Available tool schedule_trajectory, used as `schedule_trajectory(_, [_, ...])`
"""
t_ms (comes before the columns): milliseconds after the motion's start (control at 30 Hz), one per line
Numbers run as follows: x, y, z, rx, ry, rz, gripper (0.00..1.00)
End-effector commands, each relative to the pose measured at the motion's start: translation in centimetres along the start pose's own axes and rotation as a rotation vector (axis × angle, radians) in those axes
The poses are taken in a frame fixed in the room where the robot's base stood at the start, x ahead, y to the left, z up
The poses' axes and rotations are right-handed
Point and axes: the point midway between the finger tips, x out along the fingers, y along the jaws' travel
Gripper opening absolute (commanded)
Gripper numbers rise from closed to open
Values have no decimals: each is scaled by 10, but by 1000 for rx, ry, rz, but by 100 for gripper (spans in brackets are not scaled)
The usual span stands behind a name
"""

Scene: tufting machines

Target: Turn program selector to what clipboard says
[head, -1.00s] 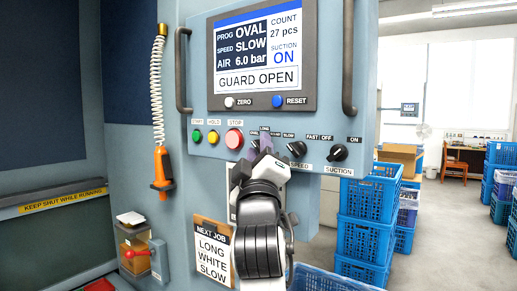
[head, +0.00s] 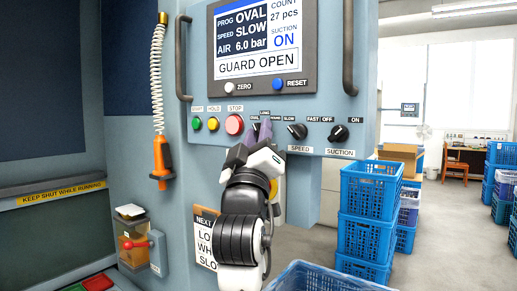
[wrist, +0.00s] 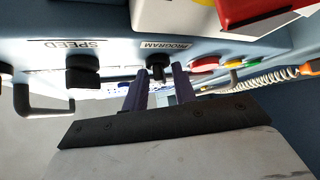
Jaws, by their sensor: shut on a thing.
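The program selector (wrist: 157,66), a dark knob above a PROGRAM label, is between my two purple fingers in the wrist view. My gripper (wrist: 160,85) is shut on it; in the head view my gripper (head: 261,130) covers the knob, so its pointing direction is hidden. The label LONG shows just above it. The screen (head: 262,45) reads PROG OVAL, SPEED SLOW, GUARD OPEN. The clipboard (head: 205,240) hangs below the panel, mostly behind my arm; its earlier, clearer view reads NEXT JOB, LONG, WHITE, SLOW.
The speed knob (head: 297,131) and suction knob (head: 338,132) are to the right. The red stop button (head: 234,125) is close on the left. Dark handles flank the screen. Blue crates (head: 368,200) stand right of the machine. An orange tool (head: 161,160) hangs on a coiled hose.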

Motion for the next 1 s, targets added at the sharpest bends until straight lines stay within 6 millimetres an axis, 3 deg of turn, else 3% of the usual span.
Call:
schedule_trajectory(500, [-2, -8, 1, 278, 0, 273, 4])
schedule_trajectory(1000, [0, -6, 0, 359, -2, 359, 4])
